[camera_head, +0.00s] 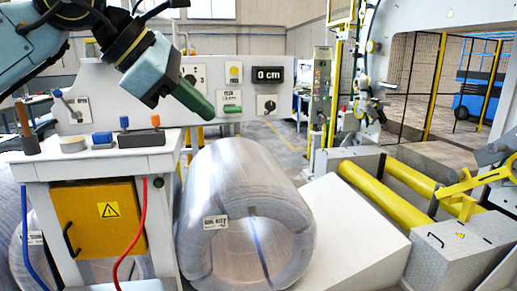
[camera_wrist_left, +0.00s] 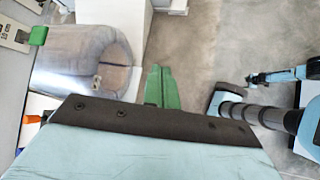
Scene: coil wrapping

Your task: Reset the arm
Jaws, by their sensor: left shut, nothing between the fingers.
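My left arm (camera_head: 130,48) comes in from the top left. My left gripper (camera_head: 201,108) has green fingers that lie together and hold nothing. It hangs in front of the grey control panel (camera_head: 104,85), and in the picture its tips are above the large metal coil (camera_head: 237,160). In the left wrist view the closed green fingers (camera_wrist_left: 160,88) point away beside the same coil (camera_wrist_left: 85,60), apart from it. I cannot make out my right gripper in either view.
A white workbench (camera_head: 100,165) with small tools and a yellow cabinet door (camera_head: 100,215) stands at left. Yellow rollers (camera_head: 385,190) and a grey tread-plate box (camera_head: 462,250) are at right. A white sloped block (camera_head: 350,235) lies beside the coil. Open floor (camera_wrist_left: 195,60) shows beyond the fingers.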

